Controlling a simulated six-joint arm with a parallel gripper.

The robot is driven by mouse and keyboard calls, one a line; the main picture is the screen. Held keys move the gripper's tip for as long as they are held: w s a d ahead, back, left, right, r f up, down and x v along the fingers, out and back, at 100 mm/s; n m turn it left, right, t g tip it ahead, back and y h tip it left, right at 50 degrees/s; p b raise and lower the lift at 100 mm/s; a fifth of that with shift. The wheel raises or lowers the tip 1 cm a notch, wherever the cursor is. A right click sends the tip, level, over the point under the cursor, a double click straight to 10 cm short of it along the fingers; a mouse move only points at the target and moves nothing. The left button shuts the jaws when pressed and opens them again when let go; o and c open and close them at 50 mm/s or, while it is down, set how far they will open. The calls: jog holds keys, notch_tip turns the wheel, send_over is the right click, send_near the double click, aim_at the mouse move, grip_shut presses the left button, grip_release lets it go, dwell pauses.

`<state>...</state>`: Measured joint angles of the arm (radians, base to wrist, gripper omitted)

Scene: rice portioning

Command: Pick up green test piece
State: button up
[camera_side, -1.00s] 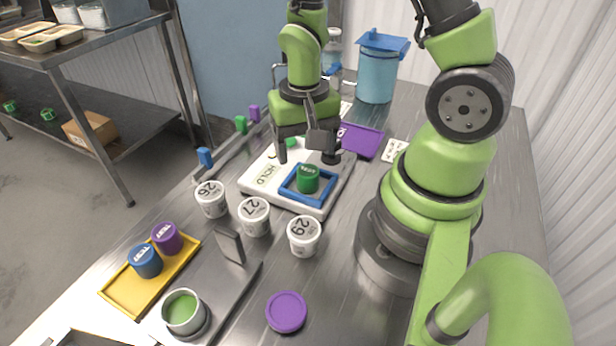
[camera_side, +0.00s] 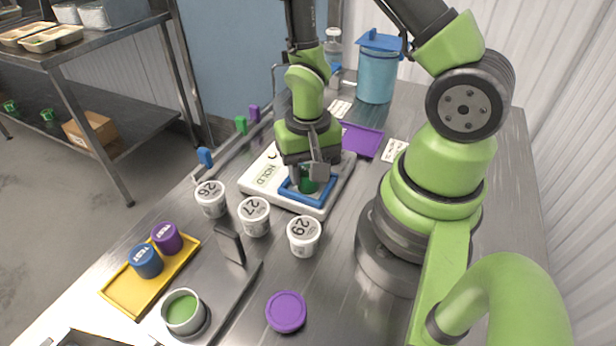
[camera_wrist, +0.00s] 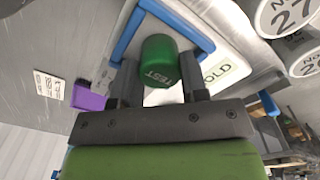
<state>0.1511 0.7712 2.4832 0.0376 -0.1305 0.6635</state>
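The green test piece (camera_wrist: 160,60) is a short cylinder marked TEST. It stands inside the blue square frame (camera_side: 297,200) on the white HOLD board (camera_side: 262,178). My gripper (camera_wrist: 160,90) is open, with its two fingers on either side of the near part of the piece; a gap shows beside the piece in the wrist view. In the side view my gripper (camera_side: 306,178) is low over the frame and hides most of the green piece.
White cups marked 26 (camera_side: 210,199), 27 (camera_side: 254,217) and 29 (camera_side: 303,236) stand in front of the board. A yellow tray (camera_side: 122,297) holds blue and purple test pieces. A purple tray (camera_side: 362,140) lies behind the board, and a blue-lidded container (camera_side: 376,75) stands farther back.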

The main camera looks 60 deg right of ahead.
aim_at(308, 170)
jog(key=shift+r, duration=0.1)
jog(key=shift+c, duration=0.4)
notch_tip(308, 170, up, 10)
dwell(0.4)
jog(key=w+a+m, duration=0.2)
jog(key=w+a, duration=0.9)
jog(key=w, duration=0.2)
jog(key=w+a+f+m, duration=0.2)
jog(key=a, duration=1.6)
jog(key=shift+m, duration=0.3)
jog(key=f, duration=0.9)
jog(key=shift+w+f, duration=0.2)
jog(key=shift+f, duration=0.55)
